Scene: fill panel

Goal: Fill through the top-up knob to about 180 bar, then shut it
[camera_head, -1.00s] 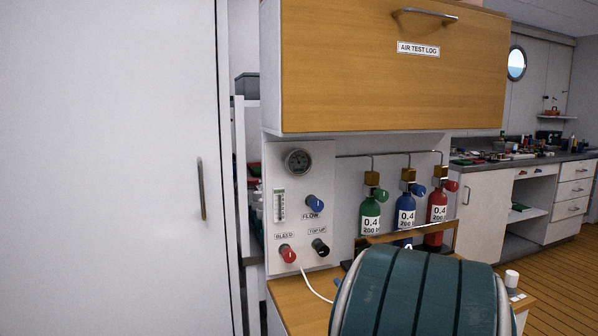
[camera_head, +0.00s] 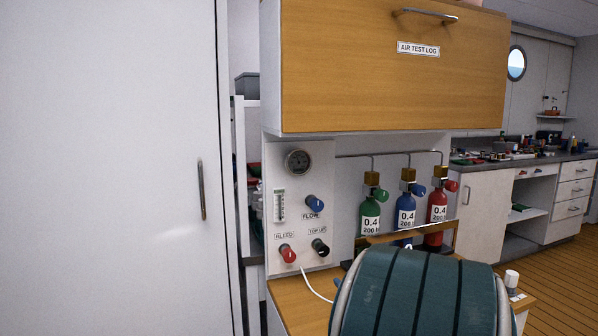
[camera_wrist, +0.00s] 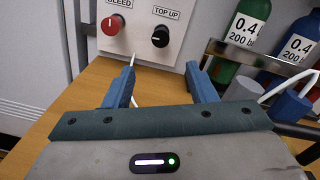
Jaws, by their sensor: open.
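The fill panel (camera_head: 325,187) is a white upright board. It carries a round dark gauge (camera_head: 298,161) whose reading is too small to tell, a flow tube and a blue flow knob (camera_head: 315,204). Below are the red bleed knob (camera_head: 288,253) and the black top-up knob (camera_head: 320,247), labelled TOP UP. In the wrist view the top-up knob (camera_wrist: 160,37) stands ahead of and above my gripper (camera_wrist: 162,78), near the middle. The red bleed knob (camera_wrist: 113,25) is left of it. My gripper's blue fingers are apart and empty, not touching either knob.
Green (camera_head: 369,218), blue (camera_head: 405,214) and red (camera_head: 437,210) bottles stand in a rack right of the panel. A white hose (camera_head: 317,284) runs over the wooden bench (camera_head: 290,302). A wooden cupboard (camera_head: 390,65) overhangs the panel. A white door (camera_head: 110,170) is at left.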

